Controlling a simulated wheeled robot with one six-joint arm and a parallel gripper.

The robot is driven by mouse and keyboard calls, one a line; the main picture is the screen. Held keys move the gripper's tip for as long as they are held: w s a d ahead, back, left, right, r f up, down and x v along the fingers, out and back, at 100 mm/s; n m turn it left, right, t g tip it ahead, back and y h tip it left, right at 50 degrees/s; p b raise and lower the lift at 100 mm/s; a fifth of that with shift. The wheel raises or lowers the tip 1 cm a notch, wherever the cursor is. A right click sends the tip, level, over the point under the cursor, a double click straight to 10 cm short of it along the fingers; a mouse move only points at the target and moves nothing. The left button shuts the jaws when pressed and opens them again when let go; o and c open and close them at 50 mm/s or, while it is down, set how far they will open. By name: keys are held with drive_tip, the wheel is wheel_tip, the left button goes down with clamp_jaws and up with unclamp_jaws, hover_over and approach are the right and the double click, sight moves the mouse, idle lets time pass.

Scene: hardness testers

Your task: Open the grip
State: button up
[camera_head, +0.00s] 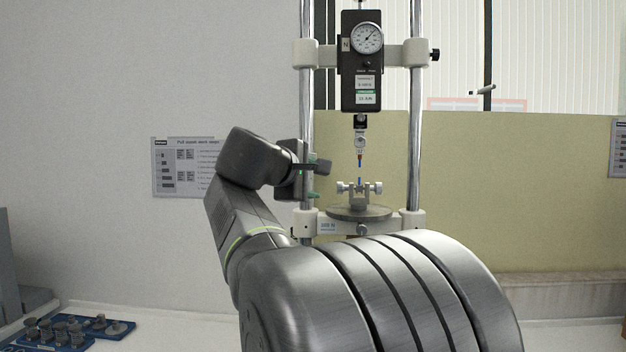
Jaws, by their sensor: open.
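My gripper (318,181) is at the left post of the test stand, with its fingers pointing right. One dark finger shows above and a green-tipped part shows below, with a gap between them. I see nothing held in the gap. The test stand (416,140) has two upright metal posts and a dark force gauge (361,85) with a round dial. A clamp with side screws (359,192) stands on the round plate (358,212), right of my gripper.
My own arm covers the lower middle of the view. Blue trays (95,328) with several metal parts lie at the lower left. A printed sheet (182,167) is on the wall behind. The stand's right post and a tan panel (530,190) lie to the right.

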drive_tip(key=w+d+f, duration=0.1)
drive_tip(key=w, duration=0.3)
drive_tip(key=w+d+f+g+p, duration=0.1)
drive_tip(key=w+d, duration=0.1)
drive_tip(key=w, duration=0.2)
drive_tip(key=w+d+f+g+p, duration=0.1)
drive_tip(key=w+d, duration=0.1)
drive_tip(key=w, duration=0.3)
drive_tip(key=shift+w+d+f+n, duration=0.1)
drive_tip(key=shift+d+f+n, duration=0.1)
drive_tip(key=shift+n, duration=0.2)
drive_tip(key=c, duration=1)
